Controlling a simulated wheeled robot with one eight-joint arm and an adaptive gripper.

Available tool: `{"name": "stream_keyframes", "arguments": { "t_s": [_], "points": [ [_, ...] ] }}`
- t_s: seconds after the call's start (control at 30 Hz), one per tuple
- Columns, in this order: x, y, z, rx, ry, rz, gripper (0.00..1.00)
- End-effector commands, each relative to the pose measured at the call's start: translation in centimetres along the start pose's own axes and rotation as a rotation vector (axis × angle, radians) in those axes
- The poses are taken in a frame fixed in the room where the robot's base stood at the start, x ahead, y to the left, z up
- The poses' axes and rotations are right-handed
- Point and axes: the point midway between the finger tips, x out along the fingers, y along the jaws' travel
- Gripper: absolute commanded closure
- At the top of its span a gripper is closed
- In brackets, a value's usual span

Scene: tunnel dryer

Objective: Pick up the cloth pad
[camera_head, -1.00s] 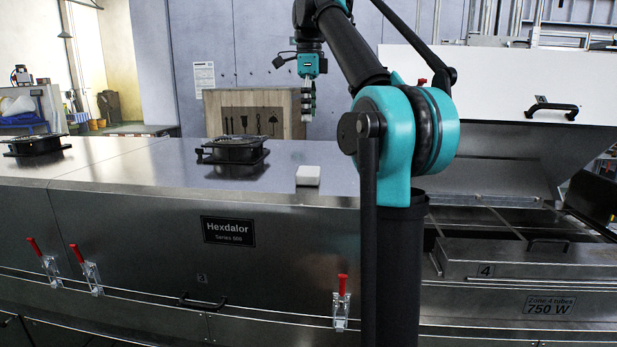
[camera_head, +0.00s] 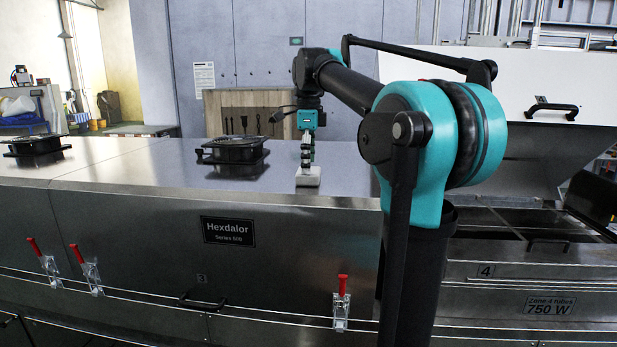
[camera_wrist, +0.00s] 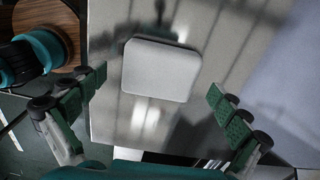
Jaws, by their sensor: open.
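The cloth pad (camera_head: 308,180) is a small pale rounded-square block lying on the steel top of the dryer (camera_head: 330,160), close to its front edge. In the wrist view the pad (camera_wrist: 160,69) lies between and slightly beyond the two fingertips, with a gap on each side. My gripper (camera_head: 307,160) points down just above the pad in the head view. Its green-padded fingers (camera_wrist: 158,92) are spread wide and empty in the wrist view. I cannot tell the exact height between fingertips and pad.
A black fan unit (camera_head: 233,150) stands on the dryer top to the left of the pad, and another (camera_head: 37,150) stands farther left. An opened white lid (camera_head: 520,90) rises on the right. A wooden tool board (camera_head: 250,112) stands behind. The steel top around the pad is clear.

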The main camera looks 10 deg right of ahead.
Motion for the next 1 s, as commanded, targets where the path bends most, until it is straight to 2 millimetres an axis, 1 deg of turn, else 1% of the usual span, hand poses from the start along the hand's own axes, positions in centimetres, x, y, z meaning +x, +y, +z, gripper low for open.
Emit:
{"name": "stream_keyframes", "arguments": {
  "t_s": [0.03,0.13,0.4,0.8,0.83,1.0],
  "points": [
    [0.7,0.0,0.0,0.0,0.0,0.0,0.0],
    [1.5,0.0,0.0,0.0,0.0,0.0,0.0],
    [1.7,0.0,0.0,0.0,0.0,0.0,0.0],
    [1.7,0.0,0.0,0.0,0.0,0.0,0.5],
    [1.7,0.0,0.0,0.0,0.0,0.0,0.52],
    [1.7,0.0,0.0,0.0,0.0,0.0,0.52]
  ]
}}
